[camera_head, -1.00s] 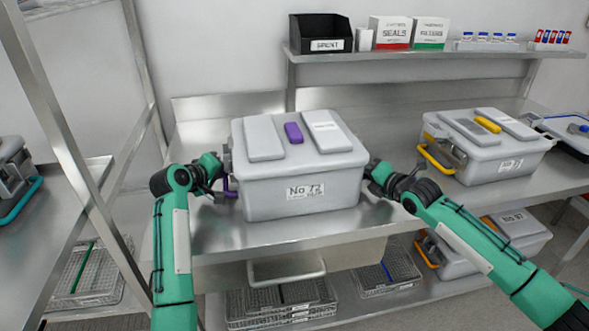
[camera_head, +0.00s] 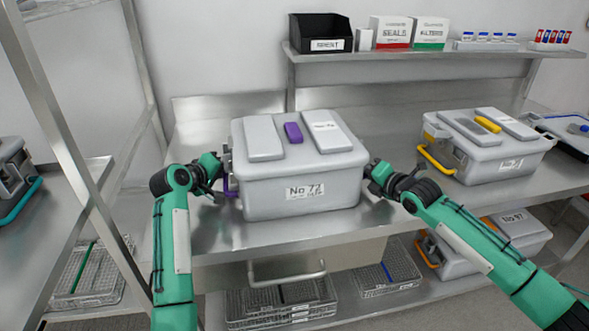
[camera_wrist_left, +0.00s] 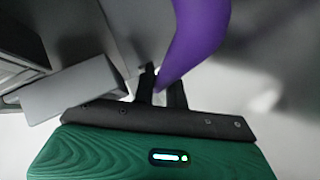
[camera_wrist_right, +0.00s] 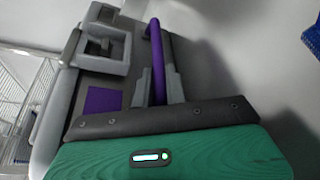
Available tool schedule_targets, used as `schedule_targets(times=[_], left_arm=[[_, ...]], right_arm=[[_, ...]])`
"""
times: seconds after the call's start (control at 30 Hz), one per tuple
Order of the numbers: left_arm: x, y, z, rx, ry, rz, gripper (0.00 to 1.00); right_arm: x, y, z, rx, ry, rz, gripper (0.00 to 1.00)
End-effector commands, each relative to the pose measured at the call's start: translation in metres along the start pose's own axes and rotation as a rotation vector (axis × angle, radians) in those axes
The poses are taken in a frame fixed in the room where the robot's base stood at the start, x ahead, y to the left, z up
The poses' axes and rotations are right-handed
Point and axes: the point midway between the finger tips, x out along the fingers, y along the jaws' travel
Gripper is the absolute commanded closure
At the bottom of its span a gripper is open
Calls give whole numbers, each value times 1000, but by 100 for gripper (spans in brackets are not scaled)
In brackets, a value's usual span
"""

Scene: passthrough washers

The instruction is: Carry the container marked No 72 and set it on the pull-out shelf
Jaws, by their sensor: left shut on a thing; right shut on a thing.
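The grey lidded container marked No 72 (camera_head: 270,182) is in the middle of the head view, upright over the steel counter, with a purple tab on its lid. I cannot tell whether its base touches the counter. My left gripper (camera_head: 222,178) is at its left side, shut on a purple handle (camera_wrist_left: 195,45). My right gripper (camera_head: 372,178) is at its right side, shut on the other purple handle (camera_wrist_right: 157,60). Below the container, at the counter's front, is a steel front panel with a bar handle (camera_head: 287,276), which looks like the pull-out shelf.
A grey container with yellow handles (camera_head: 490,150) stands to the right on the counter (camera_head: 400,205). Container No 97 (camera_head: 515,240) and wire baskets (camera_head: 280,305) are on the lower shelf. A steel rack post (camera_head: 80,180) rises at left. A wall shelf (camera_head: 430,52) holds boxes.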

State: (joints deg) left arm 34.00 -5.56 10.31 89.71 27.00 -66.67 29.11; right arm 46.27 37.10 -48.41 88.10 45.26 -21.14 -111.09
Motion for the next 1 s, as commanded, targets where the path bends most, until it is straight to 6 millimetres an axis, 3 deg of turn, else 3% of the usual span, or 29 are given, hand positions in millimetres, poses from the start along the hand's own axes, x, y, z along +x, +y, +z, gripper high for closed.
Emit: schedule_targets(times=[0.7,1.0], left_arm=[[-18,36,-19,1,7,3,100],[-21,43,-23,1,7,3,100]], right_arm=[[-10,37,25,-1,-5,3,100],[-11,43,29,-1,-6,3,100]])
